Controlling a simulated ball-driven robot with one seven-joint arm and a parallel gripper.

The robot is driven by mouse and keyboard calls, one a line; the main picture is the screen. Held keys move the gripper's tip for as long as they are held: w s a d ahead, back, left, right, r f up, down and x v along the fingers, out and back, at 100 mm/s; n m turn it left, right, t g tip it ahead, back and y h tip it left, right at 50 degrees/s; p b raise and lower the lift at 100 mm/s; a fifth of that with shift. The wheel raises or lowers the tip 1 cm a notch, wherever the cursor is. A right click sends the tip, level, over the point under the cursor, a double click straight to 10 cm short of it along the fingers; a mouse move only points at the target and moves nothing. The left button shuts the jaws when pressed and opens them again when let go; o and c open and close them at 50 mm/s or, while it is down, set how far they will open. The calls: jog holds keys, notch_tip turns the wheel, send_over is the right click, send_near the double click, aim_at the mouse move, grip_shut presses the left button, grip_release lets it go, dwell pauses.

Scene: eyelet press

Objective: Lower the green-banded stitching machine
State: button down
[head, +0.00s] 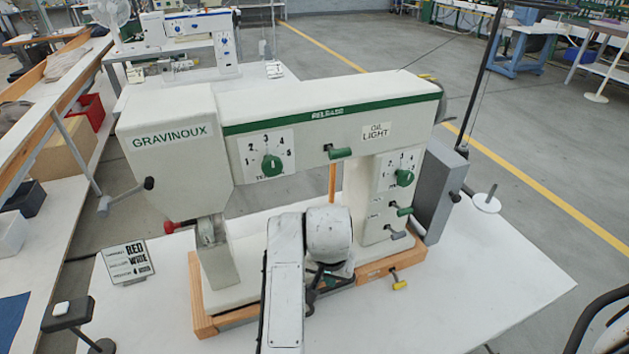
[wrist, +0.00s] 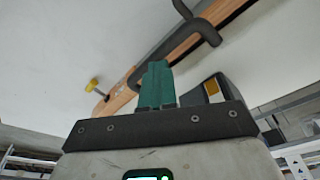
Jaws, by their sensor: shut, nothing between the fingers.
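The green-banded stitching machine (head: 290,112) stands on a wooden base frame (head: 205,325) on the white table in the head view. It has a GRAVINOUX label, numbered dials and green knobs. A thin wooden rod (head: 332,183) shows upright under its arm. In the wrist view, my gripper (wrist: 155,72) has its green fingers together, with nothing between them. A black bent handle (wrist: 205,32) lies beyond the fingertips, along the wooden frame edge (wrist: 160,55); I see no clear contact. In the head view my own arm hides part of the machine's front and frame.
A yellow knob (head: 400,285) sticks out of the frame's front. A sign (head: 127,262) stands left of the machine, beside a small black stand (head: 70,316). A white spool disc (head: 486,203) stands at right. The table's front right is clear.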

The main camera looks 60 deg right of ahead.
jog(key=shift+f, duration=0.1)
jog(key=shift+w+d+p+v, duration=0.1)
jog(key=shift+d+p+v, duration=0.1)
jog(key=shift+p+v, duration=0.7)
jog(key=shift+w+d+p+v, duration=0.15)
jog(key=shift+p+v, duration=0.55)
jog(key=shift+v, duration=0.35)
jog(key=shift+s+d+p+v, duration=0.1)
jog(key=shift+d+p+v, duration=0.1)
jog(key=shift+p+v, duration=0.7)
jog(key=shift+r, duration=0.2)
jog(key=v, duration=1)
jog(key=shift+r+b, duration=0.35)
jog(key=shift+b, duration=0.1)
jog(key=shift+a, duration=0.1)
